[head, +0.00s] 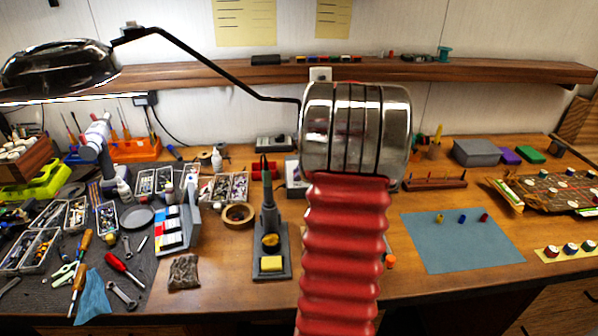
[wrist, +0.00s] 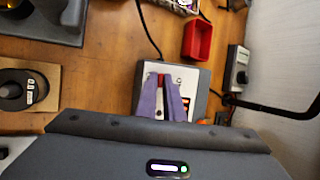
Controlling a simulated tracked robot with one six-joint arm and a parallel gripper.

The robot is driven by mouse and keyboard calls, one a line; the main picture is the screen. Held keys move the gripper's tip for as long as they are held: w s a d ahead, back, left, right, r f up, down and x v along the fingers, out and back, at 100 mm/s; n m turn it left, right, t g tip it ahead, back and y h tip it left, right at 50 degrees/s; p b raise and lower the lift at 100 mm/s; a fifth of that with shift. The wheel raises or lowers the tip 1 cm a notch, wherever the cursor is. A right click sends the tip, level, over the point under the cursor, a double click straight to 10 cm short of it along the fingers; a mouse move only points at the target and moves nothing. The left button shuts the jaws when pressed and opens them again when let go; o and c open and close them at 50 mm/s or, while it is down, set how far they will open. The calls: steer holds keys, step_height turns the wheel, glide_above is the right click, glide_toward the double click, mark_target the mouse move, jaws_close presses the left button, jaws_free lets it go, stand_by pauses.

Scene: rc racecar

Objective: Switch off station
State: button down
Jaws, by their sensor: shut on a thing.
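The soldering station is a small grey-and-white box. In the wrist view the station (wrist: 202,88) lies under my gripper, with a cable leaving its upper left side. In the head view the station (head: 293,174) is mostly hidden behind my arm. My gripper (wrist: 163,82) has two lavender fingers over the station's panel. They are shut on a small red part, seemingly the station's switch (wrist: 160,79), which shows between the fingertips. Whether the switch is on or off cannot be told. My gripper does not show in the head view.
A red tray (wrist: 197,40) and a grey device with a knob (wrist: 236,70) stand near the station. A soldering iron in its stand (head: 270,250) is at the front. A tape roll (head: 238,215) lies left of it. A lamp arm (head: 225,72) crosses above.

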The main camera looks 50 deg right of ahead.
steer(key=shift+s+a+f+n+t+h, duration=0.2)
steer(key=shift+s+a+f+t+h, duration=0.1)
steer(key=shift+t+h, duration=0.4)
steer(key=shift+s+a+f+n+t+h, duration=0.2)
steer(key=shift+s+a+f+t+h, duration=0.05)
steer(key=shift+t+h, duration=0.4)
steer(key=shift+a+f+t, duration=0.1)
steer(key=shift+t, duration=0.15)
steer(key=c, duration=2.2)
jaws_free()
steer(key=shift+o, duration=0.2)
steer(key=shift+s, duration=0.1)
steer(key=shift+s+a+r, duration=0.1)
steer(key=shift+s+r, duration=0.35)
steer(key=shift+r, duration=0.1)
steer(key=v, duration=1.2)
steer(key=shift+a, duration=0.25)
steer(key=shift+s, duration=0.1)
